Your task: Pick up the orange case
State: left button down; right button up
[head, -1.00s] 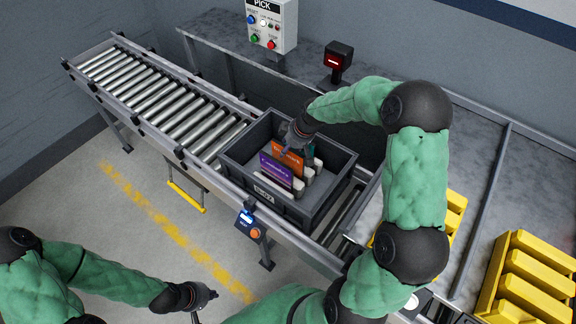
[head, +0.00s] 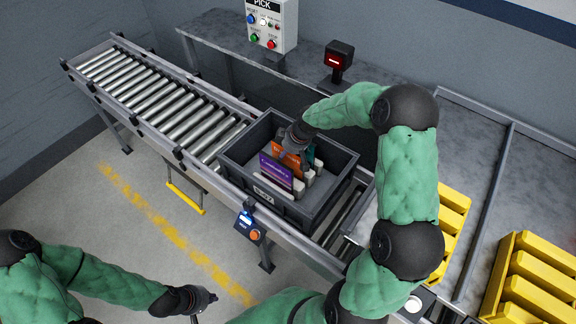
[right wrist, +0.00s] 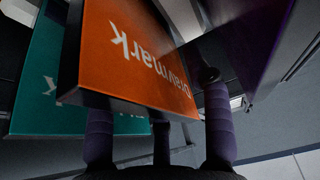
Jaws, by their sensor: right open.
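The orange case (head: 291,158) stands on edge in a dark grey tote (head: 234,176), behind a purple case (head: 276,170) and in front of a teal case (head: 309,153). In the right wrist view the orange case (right wrist: 137,58) fills the middle with its lettering upside down, the teal case (right wrist: 38,85) to its left and the purple one (right wrist: 255,45) to its right. My right gripper (right wrist: 156,92) is open, with dark fingers on either side of the orange case; contact cannot be made out. My left gripper (head: 205,303) is open and empty over the floor.
The tote sits on a roller conveyor (head: 150,93) with a control box (head: 247,227) on its near side. A scanner (head: 338,61) and a PICK button box (head: 272,22) stand behind.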

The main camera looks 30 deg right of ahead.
grip_shut()
dwell(0.5)
